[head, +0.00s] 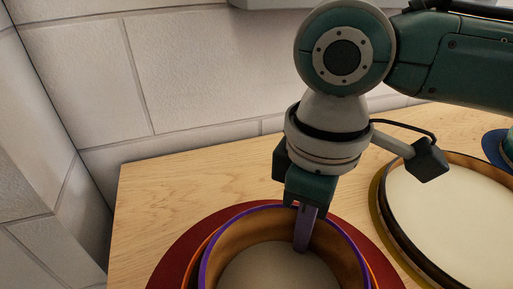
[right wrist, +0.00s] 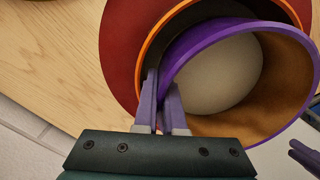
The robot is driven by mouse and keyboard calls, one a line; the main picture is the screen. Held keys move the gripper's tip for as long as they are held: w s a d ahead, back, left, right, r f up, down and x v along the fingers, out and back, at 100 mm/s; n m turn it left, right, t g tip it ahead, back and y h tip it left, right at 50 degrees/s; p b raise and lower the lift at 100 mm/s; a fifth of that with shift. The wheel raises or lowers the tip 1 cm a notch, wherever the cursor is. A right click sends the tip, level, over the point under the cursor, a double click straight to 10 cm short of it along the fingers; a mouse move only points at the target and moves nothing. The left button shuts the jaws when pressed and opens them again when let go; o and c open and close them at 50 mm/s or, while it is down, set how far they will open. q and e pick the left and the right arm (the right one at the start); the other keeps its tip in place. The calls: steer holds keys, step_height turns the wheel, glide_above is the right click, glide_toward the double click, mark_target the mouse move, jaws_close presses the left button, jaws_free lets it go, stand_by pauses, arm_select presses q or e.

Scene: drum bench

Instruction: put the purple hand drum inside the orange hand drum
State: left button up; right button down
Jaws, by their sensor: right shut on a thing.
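The purple hand drum (head: 343,250) has a purple rim and a brown inner wall. My right gripper (head: 304,242) is shut on its far rim. The orange hand drum (head: 194,256) shows as an orange edge just outside the purple rim. In the right wrist view, the purple drum (right wrist: 285,70) overlaps the orange drum (right wrist: 185,22) and sits off to its right, nearer the camera. Whether it rests on the bottom is hidden. A lavender two-pronged shape (right wrist: 304,155) at the right wrist view's edge looks like my left gripper, cut off.
A dark red round mat (head: 172,262) lies under the orange drum on the wooden bench (head: 165,185). A wide, pale-headed drum (head: 455,215) stands close on the right, with a blue item (head: 494,146) behind it. A brick wall (head: 190,75) stands behind the bench.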

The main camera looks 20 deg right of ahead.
steer(key=c, duration=1.3)
jaws_free()
step_height(320, 180, up, 13)
steer(key=shift+r+p, duration=0.1)
steer(key=shift+p, duration=0.95)
